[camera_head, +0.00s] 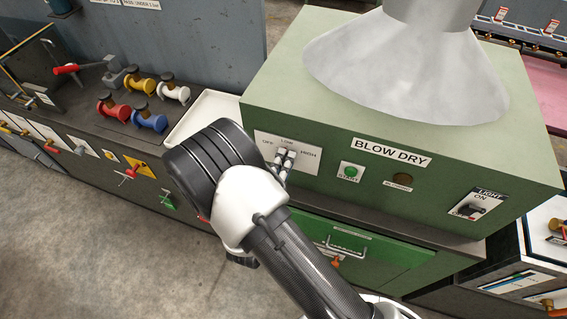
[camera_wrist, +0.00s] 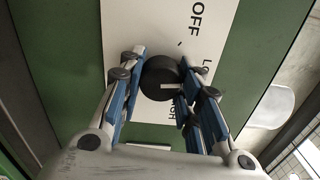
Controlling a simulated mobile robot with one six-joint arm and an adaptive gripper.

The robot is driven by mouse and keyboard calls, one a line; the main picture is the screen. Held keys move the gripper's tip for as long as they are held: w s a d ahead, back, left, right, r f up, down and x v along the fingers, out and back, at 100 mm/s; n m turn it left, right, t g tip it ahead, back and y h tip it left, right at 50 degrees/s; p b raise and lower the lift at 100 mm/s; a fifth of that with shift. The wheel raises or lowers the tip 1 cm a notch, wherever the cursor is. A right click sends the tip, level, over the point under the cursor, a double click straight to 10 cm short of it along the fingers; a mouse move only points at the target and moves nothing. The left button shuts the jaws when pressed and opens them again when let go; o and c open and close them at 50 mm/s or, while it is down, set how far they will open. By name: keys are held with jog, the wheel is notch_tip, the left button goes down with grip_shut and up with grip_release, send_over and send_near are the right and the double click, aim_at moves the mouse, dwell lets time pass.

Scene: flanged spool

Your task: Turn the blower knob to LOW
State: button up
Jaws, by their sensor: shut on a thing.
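The blower knob (camera_wrist: 158,72) is a round black knob on a white label plate (camera_wrist: 150,28), seen in the wrist view. The plate reads OFF at the top, with LOW and HIGH partly covered by the right finger. A short white mark shows on the knob's lower part; which label it points to is unclear. My gripper (camera_wrist: 163,84) is shut on the knob, one blue-padded finger on each side. In the head view the plate (camera_head: 262,139) is on the green cabinet's front, my gripper (camera_head: 284,160) is against it, and the knob is hidden.
Right of the plate are a green START button (camera_head: 351,172), a dark round indicator (camera_head: 398,182) and a LIGHT switch (camera_head: 474,207). A metal hood (camera_head: 405,70) stands on the cabinet. A green drawer handle (camera_head: 342,249) sits below. Colored spools (camera_head: 141,82) stand at left.

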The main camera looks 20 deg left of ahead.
jog(key=shift+m, duration=1)
jog(key=o, duration=1)
jog(key=shift+o, duration=0.2)
jog(key=s+a, duration=0.1)
jog(key=s, duration=1.1)
